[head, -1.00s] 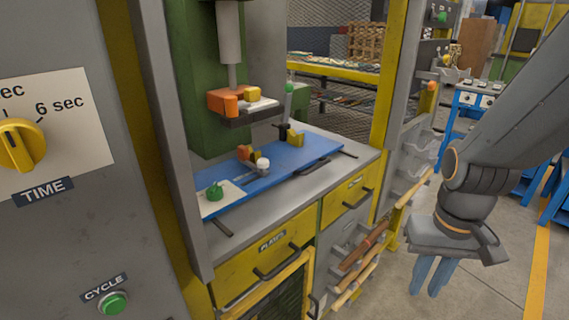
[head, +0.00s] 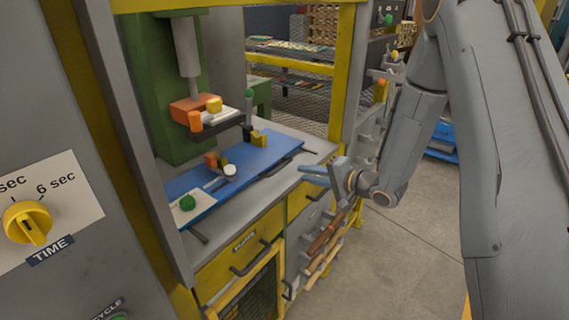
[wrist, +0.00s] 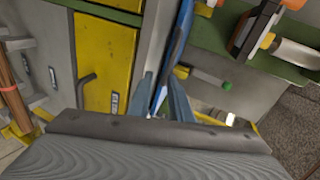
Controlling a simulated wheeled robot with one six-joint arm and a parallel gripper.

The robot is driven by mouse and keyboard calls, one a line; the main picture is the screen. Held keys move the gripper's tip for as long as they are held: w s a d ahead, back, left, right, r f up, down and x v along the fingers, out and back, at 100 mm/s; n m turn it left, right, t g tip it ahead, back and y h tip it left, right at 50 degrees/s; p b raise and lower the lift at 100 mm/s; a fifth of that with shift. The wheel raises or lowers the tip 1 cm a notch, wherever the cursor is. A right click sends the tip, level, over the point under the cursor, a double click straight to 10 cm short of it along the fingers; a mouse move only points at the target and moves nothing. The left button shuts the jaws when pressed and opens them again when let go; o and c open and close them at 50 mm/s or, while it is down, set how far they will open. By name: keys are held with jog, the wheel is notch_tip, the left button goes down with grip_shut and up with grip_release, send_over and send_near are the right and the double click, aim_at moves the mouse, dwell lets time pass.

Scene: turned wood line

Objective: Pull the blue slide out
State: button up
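The blue slide (head: 262,157) is a flat blue board lying on the grey machine table under the press head. A dark bar handle (head: 274,171) runs along its front edge. My gripper (head: 304,174) is in front of the slide's right part, fingers pointing left towards its front edge. In the wrist view my gripper (wrist: 161,96) has its two fingers apart, and the slide's blue edge (wrist: 179,38) shows in line with the gap between them. I cannot tell whether the fingers touch the slide or its handle.
The press head (head: 203,108) hangs over the slide. The yellow drawer (head: 240,250) lies below the table front. A grey post stands left; the floor at right is open.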

aim_at(281, 168)
jog(key=shift+m+y, duration=0.3)
jog(key=shift+y, duration=0.5)
jog(key=shift+w+a+f+p, duration=0.1)
jog(key=shift+w+a+p, duration=0.4)
jog(key=shift+a, duration=0.75)
jog(key=shift+w+a+f+p, duration=0.15)
jog(key=shift+w+a+p, duration=0.2)
jog(key=shift+w+a, duration=0.6)
jog(key=shift+w+a+f+p, duration=0.1)
jog(key=shift+w+a+p, duration=0.3)
jog(key=shift+a, duration=1.1)
jog(key=shift+s, duration=0.1)
grip_shut()
